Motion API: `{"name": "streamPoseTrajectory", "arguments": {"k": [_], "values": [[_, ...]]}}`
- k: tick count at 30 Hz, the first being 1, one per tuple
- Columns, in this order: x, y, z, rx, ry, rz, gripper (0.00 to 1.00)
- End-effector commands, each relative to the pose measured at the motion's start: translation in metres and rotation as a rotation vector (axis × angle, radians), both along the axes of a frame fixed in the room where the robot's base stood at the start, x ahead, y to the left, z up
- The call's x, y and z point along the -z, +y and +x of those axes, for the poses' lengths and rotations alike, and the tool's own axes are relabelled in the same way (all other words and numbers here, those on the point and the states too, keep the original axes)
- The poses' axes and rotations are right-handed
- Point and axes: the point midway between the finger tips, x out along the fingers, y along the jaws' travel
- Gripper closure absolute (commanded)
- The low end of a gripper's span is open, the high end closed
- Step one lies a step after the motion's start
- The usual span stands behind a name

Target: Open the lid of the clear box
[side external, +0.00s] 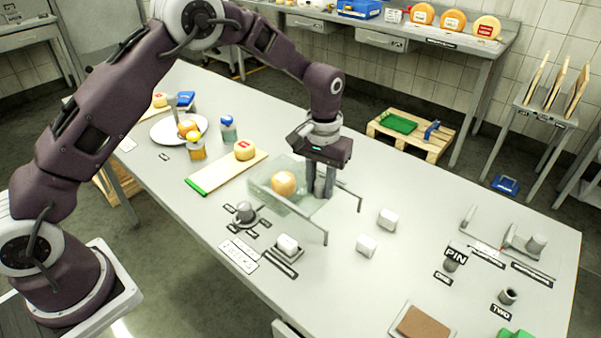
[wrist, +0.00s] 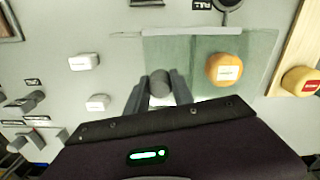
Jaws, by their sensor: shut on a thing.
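The clear box (side external: 262,180) stands mid-table in the side view, with an orange cheese wheel (side external: 284,183) inside. In the wrist view the box shows as a greenish see-through area (wrist: 202,52) with the cheese (wrist: 225,70) at its right part. My gripper (side external: 320,188) points down at the box's right end. In the wrist view its fingers (wrist: 160,85) are shut on a grey round knob (wrist: 160,80) at the left part of the clear panel. The lid's edges are hard to make out, so I cannot tell how far it covers the box.
Thin metal rails (side external: 312,232) reach right from the box. Two white blocks (side external: 367,246) lie to the right. A cutting board (side external: 225,172) with a cheese wheel (side external: 244,150) lies to the left. A grey knob (side external: 245,211) and a white block on a dark base stand in front.

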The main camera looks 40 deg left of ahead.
Motion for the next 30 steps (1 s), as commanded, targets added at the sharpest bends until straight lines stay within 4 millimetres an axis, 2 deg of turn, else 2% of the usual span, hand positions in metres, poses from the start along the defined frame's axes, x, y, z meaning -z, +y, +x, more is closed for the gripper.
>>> {"name": "streamPoseTrajectory", "arguments": {"k": [1, 3, 6, 10, 17, 18, 21, 30], "values": [[-0.001, -0.013, 0.001, 0.005, -0.004, -0.001, 1.0], [-0.001, -0.028, 0.001, 0.005, -0.004, -0.001, 1.0], [-0.001, -0.041, 0.001, 0.002, -0.005, -0.001, 1.0], [-0.001, -0.047, 0.001, 0.0, -0.005, -0.001, 1.0], [-0.001, -0.047, 0.001, -0.001, -0.005, -0.002, 1.0], [-0.001, -0.047, 0.001, -0.001, -0.005, -0.002, 0.7], [-0.001, -0.047, 0.001, -0.001, -0.005, -0.002, 0.5], [-0.001, -0.047, 0.001, -0.001, -0.003, -0.001, 0.5]]}}
